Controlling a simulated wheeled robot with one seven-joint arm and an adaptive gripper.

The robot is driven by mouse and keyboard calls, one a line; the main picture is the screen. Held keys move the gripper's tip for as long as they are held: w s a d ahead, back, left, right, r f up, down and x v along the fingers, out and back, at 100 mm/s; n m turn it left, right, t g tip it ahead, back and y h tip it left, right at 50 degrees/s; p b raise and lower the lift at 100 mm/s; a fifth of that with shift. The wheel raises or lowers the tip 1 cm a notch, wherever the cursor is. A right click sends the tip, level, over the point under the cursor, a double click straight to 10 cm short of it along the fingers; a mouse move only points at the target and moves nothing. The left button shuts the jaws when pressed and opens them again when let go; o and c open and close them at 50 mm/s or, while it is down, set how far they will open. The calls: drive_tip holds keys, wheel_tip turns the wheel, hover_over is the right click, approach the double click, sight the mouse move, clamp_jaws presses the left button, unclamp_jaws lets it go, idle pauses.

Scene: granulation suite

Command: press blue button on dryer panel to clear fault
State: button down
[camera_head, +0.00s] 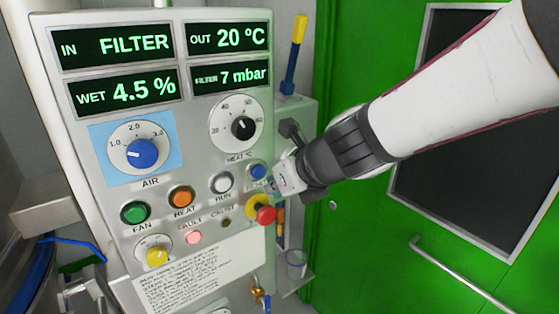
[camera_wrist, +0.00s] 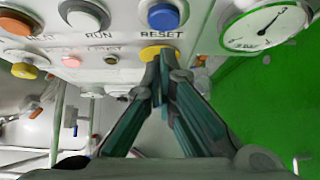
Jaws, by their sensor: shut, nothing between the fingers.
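The dryer panel (camera_head: 200,130) is a grey box with green-lit displays, knobs and buttons. The blue button (camera_head: 257,171) is on its right side, right of the white RUN button. In the wrist view the blue button (camera_wrist: 163,17), labelled RESET, is above my fingertips. My gripper (camera_wrist: 162,78) is shut and empty, its fingertips below the blue button and over the yellow plate (camera_wrist: 160,53). Contact cannot be told. In the head view my gripper (camera_head: 276,184) is just right of and below the blue button. The FAULT lamp (camera_head: 193,238) looks pale pink.
A red emergency button (camera_head: 265,215) on a yellow base is just below my gripper. A large blue AIR knob (camera_head: 142,153) and green FAN button (camera_head: 135,212) are to the left. A round gauge (camera_wrist: 265,25) is right of the blue button. A green door (camera_head: 440,220) stands behind.

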sight(257, 178)
drive_tip(key=shift+w+a+r, duration=0.15)
drive_tip(key=shift+w+a, duration=0.65)
drive_tip(key=shift+w, duration=0.15)
drive_tip(key=shift+w+a, duration=0.3)
drive_tip(key=shift+w, duration=0.15)
drive_tip(key=shift+w+a+r+p, duration=0.15)
drive_tip(key=shift+w+r+p, duration=0.05)
drive_tip(key=shift+w+p, duration=0.1)
